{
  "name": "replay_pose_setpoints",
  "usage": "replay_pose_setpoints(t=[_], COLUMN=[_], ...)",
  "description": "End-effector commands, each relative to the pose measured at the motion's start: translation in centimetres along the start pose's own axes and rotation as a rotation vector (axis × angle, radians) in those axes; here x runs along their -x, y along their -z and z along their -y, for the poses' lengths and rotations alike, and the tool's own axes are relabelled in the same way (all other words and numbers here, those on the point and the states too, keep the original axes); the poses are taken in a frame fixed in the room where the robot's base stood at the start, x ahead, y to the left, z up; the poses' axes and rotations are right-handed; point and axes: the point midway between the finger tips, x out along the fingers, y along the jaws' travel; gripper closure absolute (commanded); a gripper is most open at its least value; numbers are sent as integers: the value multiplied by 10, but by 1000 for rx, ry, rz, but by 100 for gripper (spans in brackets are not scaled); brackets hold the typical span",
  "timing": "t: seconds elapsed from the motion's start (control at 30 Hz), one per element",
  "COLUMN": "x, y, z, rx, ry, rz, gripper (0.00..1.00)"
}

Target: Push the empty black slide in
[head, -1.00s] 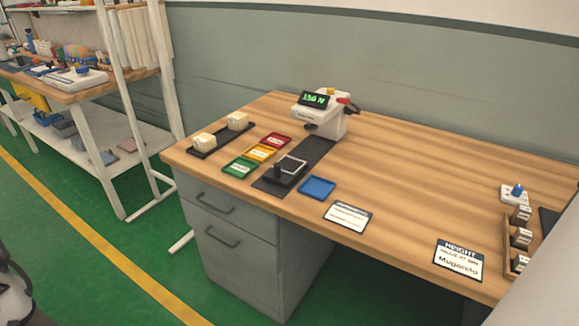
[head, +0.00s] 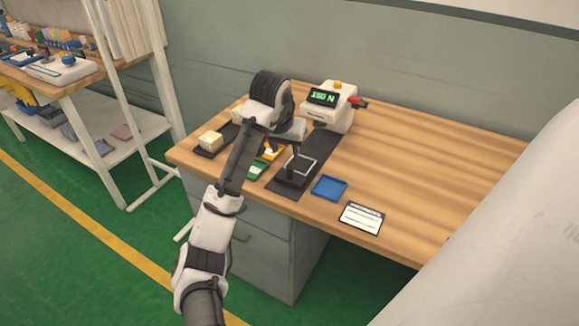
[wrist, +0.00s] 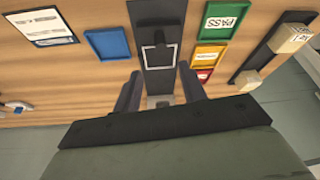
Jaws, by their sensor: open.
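The black slide (head: 300,165) sits at the front part of a dark track (head: 322,143) that runs back to the white press-like device (head: 330,108). It has a pale-outlined square and a dark upright handle, and nothing lies on it. The slide also shows in the wrist view (wrist: 158,57), ahead of the fingers. My gripper (head: 272,148) is open and empty, above the coloured trays, left of the slide in the head view. In the wrist view my gripper (wrist: 160,90) has its two dark fingers apart on either side of the track.
A green tray (wrist: 221,20), a yellow tray (wrist: 208,55) and a red tray (wrist: 201,75) lie beside the track. A blue tray (head: 329,188) and white card (head: 362,218) lie on the other side. A black rack with pale blocks (head: 210,142) is at the left.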

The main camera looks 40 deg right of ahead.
Motion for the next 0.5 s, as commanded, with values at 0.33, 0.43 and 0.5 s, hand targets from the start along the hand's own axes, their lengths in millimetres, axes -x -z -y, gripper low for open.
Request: replay_pose_setpoints(t=[0.33,0.43,0.5], x=[-71,-90,-101], y=[-1,0,0], z=[1,1,1], rx=[3,3,4], ry=[-1,-2,-1], rz=[2,1,0], gripper=[59,59,59])
